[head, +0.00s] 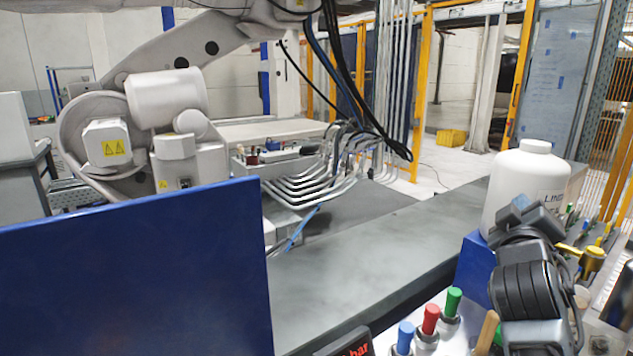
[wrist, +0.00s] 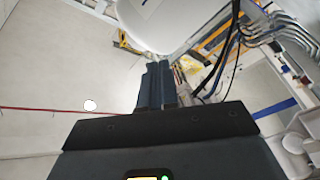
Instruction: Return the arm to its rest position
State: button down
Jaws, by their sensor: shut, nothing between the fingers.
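My gripper (head: 526,212) is at the lower right of the head view, in front of a large white bottle (head: 527,185). In the wrist view its two dark fingers (wrist: 156,84) are side by side and closed, with nothing between them. A white rounded thing (wrist: 165,22), seemingly the bottle, shows past the fingertips in the wrist view. I cannot tell whether the fingers touch it. My forearm hides part of the bench below the bottle.
Blue, red (head: 431,320) and green (head: 452,302) capped items stand just left of my arm. A yellow valve-like fitting (head: 592,259) is close on its right. A blue panel (head: 140,270) fills the lower left. A grey surface (head: 380,260) lies clear in the middle.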

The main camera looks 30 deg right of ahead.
jog(key=s+a+f+n+t+y, duration=0.35)
jog(key=a+f+y, duration=0.25)
jog(key=a+f, duration=0.3)
jog(key=s+a+f+n+t+y, duration=0.3)
jog(key=s+a+f+n+y, duration=0.25)
jog(key=a, duration=0.55)
jog(key=s+a+f+m+y, duration=0.2)
jog(key=s+a+m, duration=0.1)
jog(key=s+a, duration=0.4)
jog(key=s+a+f+m+g+y, duration=0.1)
jog(key=s+a+m+y, duration=0.2)
jog(key=s+a, duration=0.5)
jog(key=s+m, duration=0.1)
jog(key=s, duration=0.2)
jog(key=shift+s+f+y+b, duration=0.25)
jog(key=shift+f+y+b, duration=0.1)
